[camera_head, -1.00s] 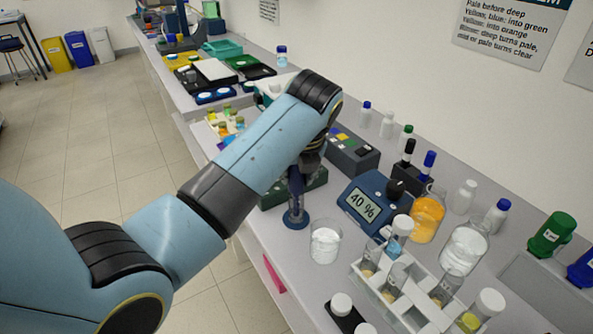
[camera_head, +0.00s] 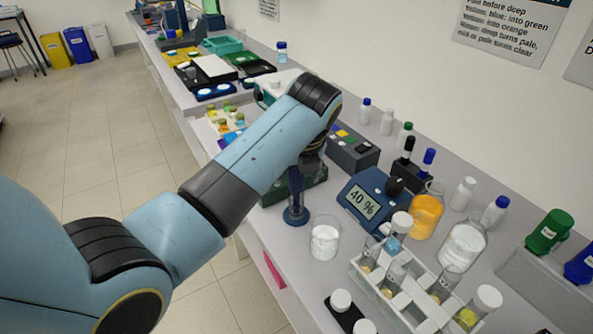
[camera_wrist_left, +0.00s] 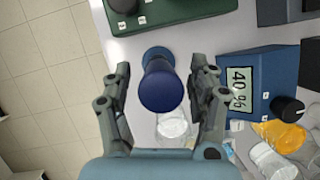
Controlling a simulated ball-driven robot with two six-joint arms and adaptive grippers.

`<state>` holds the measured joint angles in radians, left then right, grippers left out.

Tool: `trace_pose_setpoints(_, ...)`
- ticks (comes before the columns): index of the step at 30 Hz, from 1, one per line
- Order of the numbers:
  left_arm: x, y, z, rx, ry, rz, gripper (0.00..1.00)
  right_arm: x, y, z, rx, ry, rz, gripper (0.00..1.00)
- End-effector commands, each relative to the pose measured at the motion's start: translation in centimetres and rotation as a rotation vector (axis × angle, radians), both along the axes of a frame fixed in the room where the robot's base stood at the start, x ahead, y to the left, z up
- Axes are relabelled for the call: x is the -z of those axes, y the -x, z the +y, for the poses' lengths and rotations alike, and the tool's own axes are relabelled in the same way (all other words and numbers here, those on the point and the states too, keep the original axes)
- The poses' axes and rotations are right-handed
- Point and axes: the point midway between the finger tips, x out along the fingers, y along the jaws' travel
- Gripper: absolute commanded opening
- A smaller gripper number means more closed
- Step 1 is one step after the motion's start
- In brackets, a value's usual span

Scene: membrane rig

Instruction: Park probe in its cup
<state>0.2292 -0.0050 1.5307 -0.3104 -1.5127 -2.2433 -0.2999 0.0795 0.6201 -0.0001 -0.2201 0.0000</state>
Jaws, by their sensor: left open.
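A dark blue upright probe (camera_head: 297,183) stands on a round blue base that looks like its cup (camera_head: 295,215), near the bench's front edge. In the left wrist view the probe's wide blue end (camera_wrist_left: 161,90) points at the camera, with the cup's rim (camera_wrist_left: 157,54) behind it. My left gripper (camera_head: 312,158) is above the probe, partly hidden by its own arm. In the left wrist view my left gripper (camera_wrist_left: 160,82) is open, with one finger on each side of the probe and visible gaps. The probe's lower end is hidden. My right gripper is not in view.
A clear beaker (camera_head: 324,240) stands close to the cup. A blue meter (camera_head: 364,203) reading 40 % is to the right. A white tube rack (camera_head: 398,290), an orange-filled bottle (camera_head: 426,215) and a dark green block (camera_head: 310,186) are nearby.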

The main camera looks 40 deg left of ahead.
Motion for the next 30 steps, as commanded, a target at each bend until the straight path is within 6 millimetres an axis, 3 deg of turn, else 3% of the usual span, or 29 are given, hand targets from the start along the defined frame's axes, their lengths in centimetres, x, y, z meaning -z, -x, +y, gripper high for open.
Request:
trace_pose_setpoints(5,-0.5,0.1,-0.2,0.001,0.000,-0.002,0.59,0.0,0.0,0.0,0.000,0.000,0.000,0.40)
trace_pose_setpoints(8,-1.8,0.4,-0.7,0.001,0.002,-0.004,0.59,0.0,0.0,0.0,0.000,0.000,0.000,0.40)
trace_pose_setpoints(15,-6.8,1.6,-2.3,0.000,0.003,-0.004,0.59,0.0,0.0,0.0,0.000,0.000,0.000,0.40)
trace_pose_setpoints(21,-10.0,2.5,-3.3,0.000,0.001,-0.002,0.59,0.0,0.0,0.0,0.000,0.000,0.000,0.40)
trace_pose_setpoints(30,-11.1,2.8,-3.6,0.000,0.000,0.000,0.59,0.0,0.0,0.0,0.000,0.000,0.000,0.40)
